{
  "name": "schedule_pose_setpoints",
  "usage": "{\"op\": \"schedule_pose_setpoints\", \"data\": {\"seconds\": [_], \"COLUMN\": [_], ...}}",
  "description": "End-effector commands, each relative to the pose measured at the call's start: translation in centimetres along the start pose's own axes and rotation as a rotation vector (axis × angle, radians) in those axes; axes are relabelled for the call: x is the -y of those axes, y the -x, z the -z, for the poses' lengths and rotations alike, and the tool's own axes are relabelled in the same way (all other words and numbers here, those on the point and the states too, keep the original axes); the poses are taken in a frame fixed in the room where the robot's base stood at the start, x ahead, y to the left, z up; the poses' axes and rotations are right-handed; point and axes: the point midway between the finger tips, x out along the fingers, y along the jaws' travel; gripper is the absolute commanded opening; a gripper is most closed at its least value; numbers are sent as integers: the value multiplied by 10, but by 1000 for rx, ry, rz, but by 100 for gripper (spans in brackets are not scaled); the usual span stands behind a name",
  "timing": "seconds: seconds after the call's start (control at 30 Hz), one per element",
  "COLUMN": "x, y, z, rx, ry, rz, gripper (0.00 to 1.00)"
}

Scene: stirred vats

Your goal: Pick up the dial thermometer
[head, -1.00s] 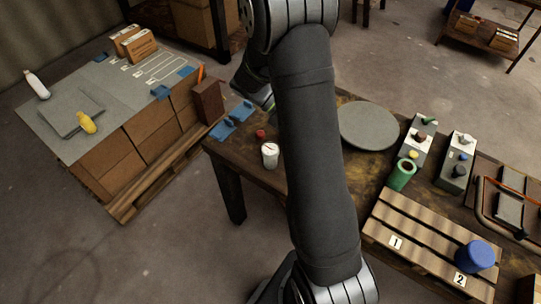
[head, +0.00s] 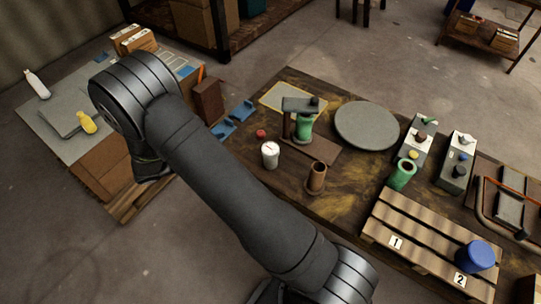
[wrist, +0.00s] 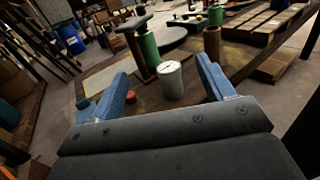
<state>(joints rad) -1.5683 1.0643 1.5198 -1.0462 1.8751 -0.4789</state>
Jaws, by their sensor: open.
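In the wrist view the white cylinder (wrist: 171,82) lies ahead, between the lines of my two blue fingers. My gripper (wrist: 162,69) is open and empty, with the cylinder beyond the fingertips and apart from them.
A small red piece (head: 261,134) lies just behind the white cylinder. A stand with a green cylinder (head: 304,127) and a brown cup (head: 316,177) are close by on the right. A round grey plate (head: 367,125) is farther right.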

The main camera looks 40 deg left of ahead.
Motion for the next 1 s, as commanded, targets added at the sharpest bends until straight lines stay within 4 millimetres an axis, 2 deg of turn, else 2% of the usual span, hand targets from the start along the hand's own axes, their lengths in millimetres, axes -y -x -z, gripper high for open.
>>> {"op": "schedule_pose_setpoints", "data": {"seconds": [0.03,0.1,0.2,0.33,0.47,0.57,0.9,1.0], "x": [0,0,0,-1,0,-1,0,0], "y": [0,-1,-1,0,-5,-18,-92,-108], "z": [21,46,76,100,108,108,108,108], "rx": [4,3,2,-1,-1,0,-1,-1], "ry": [5,5,3,1,0,1,0,1], "rz": [1,1,2,2,3,4,6,5], "gripper": [74,74,74,74,74,74,74,74]}}
